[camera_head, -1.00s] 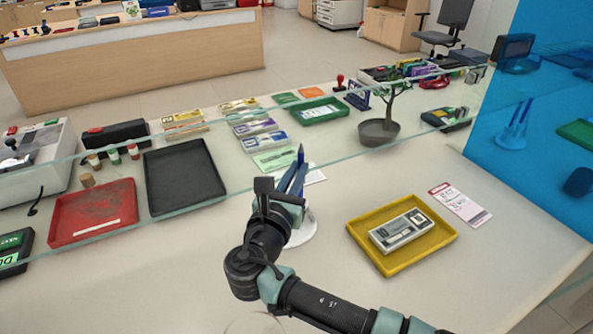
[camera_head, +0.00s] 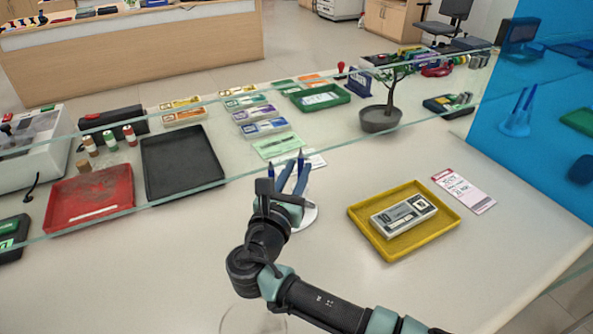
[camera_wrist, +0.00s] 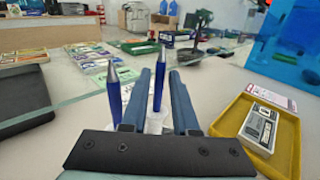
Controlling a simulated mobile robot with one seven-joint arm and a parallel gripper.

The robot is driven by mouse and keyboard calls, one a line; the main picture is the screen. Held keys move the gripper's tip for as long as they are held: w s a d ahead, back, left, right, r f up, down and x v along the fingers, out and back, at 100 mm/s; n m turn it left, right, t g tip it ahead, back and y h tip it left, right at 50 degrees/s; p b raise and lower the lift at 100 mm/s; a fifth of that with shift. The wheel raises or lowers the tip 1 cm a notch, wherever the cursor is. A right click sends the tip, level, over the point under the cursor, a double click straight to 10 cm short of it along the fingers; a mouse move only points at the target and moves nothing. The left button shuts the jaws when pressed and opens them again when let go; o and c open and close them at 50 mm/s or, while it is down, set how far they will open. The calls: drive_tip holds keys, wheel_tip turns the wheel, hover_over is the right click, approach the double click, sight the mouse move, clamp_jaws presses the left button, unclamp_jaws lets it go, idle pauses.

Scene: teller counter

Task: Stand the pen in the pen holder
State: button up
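My gripper (camera_head: 293,166) points away from the body over the counter, its two fingers apart; it also shows in the wrist view (camera_wrist: 160,72). A blue pen (camera_wrist: 158,80) stands tip up between the fingers, with gaps visible beside it. A second blue pen (camera_wrist: 115,95) stands tip up just left of the left finger. The pen holder shows as a white round base (camera_head: 308,216) beside the gripper, and as a pale part (camera_wrist: 155,121) between the fingers. The pens' lower ends are hidden, so how they sit in the holder cannot be told.
A yellow tray (camera_head: 445,218) with a boxed item (camera_head: 404,215) lies right, beside a printed slip (camera_head: 463,191). A clear glass screen crosses the counter behind the gripper. Red (camera_head: 60,224) and black (camera_head: 160,145) trays lie left. The counter between gripper and yellow tray is clear.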

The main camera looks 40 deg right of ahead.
drive_tip(key=shift+o, duration=0.9)
drive_tip(key=p+v, duration=0.1)
drive_tip(key=v, duration=1.2)
